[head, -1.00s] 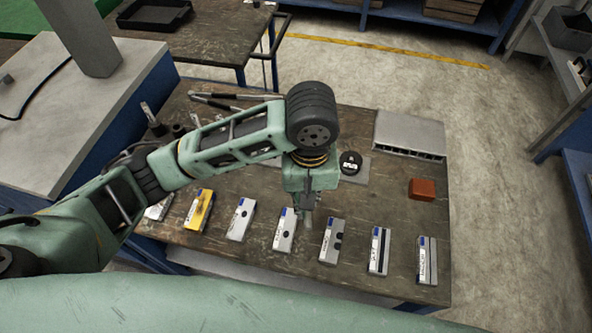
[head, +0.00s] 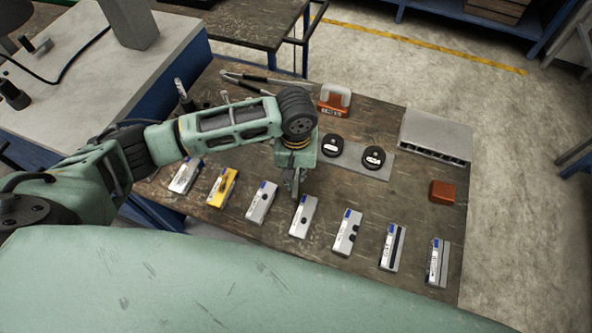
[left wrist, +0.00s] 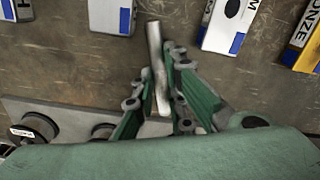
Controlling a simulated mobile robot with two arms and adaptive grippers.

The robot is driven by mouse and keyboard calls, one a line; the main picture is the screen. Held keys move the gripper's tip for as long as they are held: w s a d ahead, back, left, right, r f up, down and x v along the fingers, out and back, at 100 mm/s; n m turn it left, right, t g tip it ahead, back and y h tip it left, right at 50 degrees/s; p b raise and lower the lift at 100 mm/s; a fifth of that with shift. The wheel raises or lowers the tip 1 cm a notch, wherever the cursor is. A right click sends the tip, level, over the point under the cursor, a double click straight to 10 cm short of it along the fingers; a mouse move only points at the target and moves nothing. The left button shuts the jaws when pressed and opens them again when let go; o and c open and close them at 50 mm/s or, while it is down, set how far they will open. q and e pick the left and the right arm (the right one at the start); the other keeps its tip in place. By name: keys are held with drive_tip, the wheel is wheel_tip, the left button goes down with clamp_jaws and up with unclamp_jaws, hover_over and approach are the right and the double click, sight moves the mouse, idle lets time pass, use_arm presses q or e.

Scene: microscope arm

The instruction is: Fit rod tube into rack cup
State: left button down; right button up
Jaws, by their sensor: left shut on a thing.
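A thin grey rod tube (left wrist: 157,66) is held between the fingers of my left gripper (left wrist: 160,105), tilted slightly in the left wrist view. In the head view my left gripper (head: 294,188) points down above the bench, just behind the row of labelled blocks; the rod is hard to make out there. Dark cups (head: 189,104) stand at the bench's back left, with a silver tube (head: 180,88) rising among them. I cannot tell which is the rack cup. My right gripper is out of view.
Several labelled blocks (head: 347,232) line the bench's front. A grey plate (head: 381,170) carries two black round pieces. An orange holder (head: 334,99), a grey slotted box (head: 436,133) and a red-brown block (head: 442,191) stand farther back and right.

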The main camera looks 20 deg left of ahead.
use_arm(q)
drive_tip(key=shift+f, duration=0.15)
drive_tip(key=c, duration=1.8)
unclamp_jaws()
